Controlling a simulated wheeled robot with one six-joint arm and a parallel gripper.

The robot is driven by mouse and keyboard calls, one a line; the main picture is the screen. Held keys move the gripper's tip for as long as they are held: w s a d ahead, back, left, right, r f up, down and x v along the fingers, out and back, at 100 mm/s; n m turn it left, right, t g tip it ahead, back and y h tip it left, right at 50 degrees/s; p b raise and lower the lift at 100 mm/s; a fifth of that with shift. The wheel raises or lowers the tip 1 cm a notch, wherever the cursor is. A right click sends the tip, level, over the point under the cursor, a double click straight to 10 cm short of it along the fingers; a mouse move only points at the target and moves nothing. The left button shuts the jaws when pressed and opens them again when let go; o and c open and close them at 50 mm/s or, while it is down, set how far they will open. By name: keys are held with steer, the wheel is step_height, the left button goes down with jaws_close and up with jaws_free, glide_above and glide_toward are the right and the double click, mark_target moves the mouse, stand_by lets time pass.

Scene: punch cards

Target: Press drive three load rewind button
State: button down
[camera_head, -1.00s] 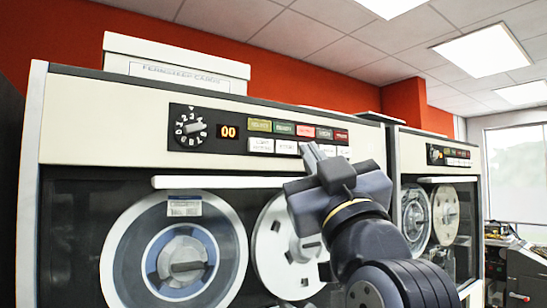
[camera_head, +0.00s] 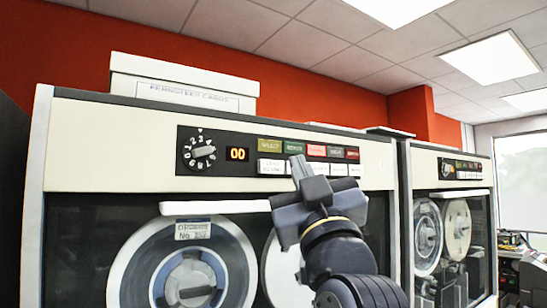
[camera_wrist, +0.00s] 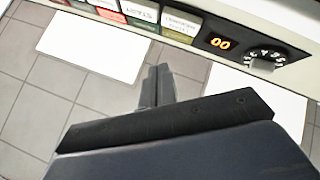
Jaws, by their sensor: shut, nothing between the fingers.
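A tape drive's control panel (camera_head: 268,152) runs across the cream front. It has a rotary dial (camera_head: 200,150), an orange "00" display (camera_head: 237,154), a row of coloured buttons and a row of white buttons below. The leftmost white button (camera_head: 271,166) is clear to see. My shut, empty gripper (camera_head: 298,160) has its fingertips over the second white button and hides most of it. I cannot tell whether they touch it. In the wrist view the shut fingers (camera_wrist: 157,72) point toward the panel (camera_wrist: 165,20), which appears upside down. Button labels are too small to read surely.
Tape reels (camera_head: 190,275) sit behind the drive's window below a white handle bar (camera_head: 215,207). A labelled white box (camera_head: 180,85) lies on top. A second drive (camera_head: 450,170) stands to the right. Open floor (camera_wrist: 40,95) shows in the wrist view.

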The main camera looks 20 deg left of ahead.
mark_target(283, 173)
steer(key=shift+w+a+p, duration=0.4)
steer(key=shift+w+a, duration=0.8)
steer(key=shift+a, duration=0.2)
steer(key=shift+a, duration=0.1)
stand_by(1.0)
steer(key=shift+w+a, duration=0.25)
